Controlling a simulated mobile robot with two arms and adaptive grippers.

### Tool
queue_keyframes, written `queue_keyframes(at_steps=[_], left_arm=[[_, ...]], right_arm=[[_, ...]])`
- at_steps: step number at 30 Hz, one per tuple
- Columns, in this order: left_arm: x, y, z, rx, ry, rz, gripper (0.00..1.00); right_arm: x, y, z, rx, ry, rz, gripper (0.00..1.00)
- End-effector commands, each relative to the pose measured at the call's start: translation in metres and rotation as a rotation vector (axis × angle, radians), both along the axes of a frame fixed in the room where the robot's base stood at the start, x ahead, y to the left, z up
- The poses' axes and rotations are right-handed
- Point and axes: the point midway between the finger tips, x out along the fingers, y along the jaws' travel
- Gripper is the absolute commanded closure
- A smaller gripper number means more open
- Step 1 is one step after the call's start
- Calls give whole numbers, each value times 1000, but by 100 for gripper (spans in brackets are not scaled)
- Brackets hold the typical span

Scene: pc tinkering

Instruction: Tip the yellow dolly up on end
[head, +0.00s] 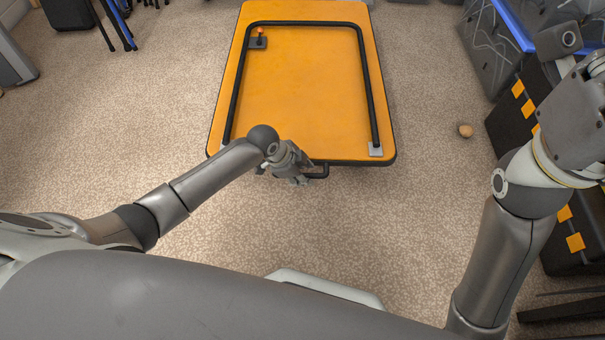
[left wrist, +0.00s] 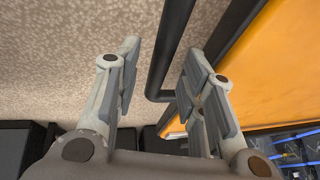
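The yellow dolly (head: 300,85) lies flat on the carpet ahead of me, its deck facing up. A black tube frame (head: 305,23) is folded flat on the deck. A small black handle (head: 322,172) sticks out from its near edge. My left gripper (head: 299,177) is at that edge, beside the handle. In the left wrist view, the open fingers of my left gripper (left wrist: 163,78) stand on either side of the black handle bar (left wrist: 172,45), with gaps visible. The dolly's deck (left wrist: 275,70) shows at the right there. My right arm is at the right; its gripper is out of view.
Black cases with orange patches (head: 518,88) and a grey crate with a blue rim (head: 492,50) stand at the right. A small round tan object (head: 465,131) lies on the carpet right of the dolly. Carpet left of the dolly is clear.

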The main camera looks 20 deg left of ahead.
Motion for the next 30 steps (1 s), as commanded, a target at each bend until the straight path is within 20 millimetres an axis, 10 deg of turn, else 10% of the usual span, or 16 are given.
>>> queue_keyframes(at_steps=[8,17,30], left_arm=[[0,-1,0,0,0,0,63],[0,0,0,0,0,0,100],[0,-1,3,-1,3,0,100]], right_arm=[[0,0,1,0,-2,0,100],[0,0,1,0,-2,0,100],[-1,0,3,1,-4,0,100]])
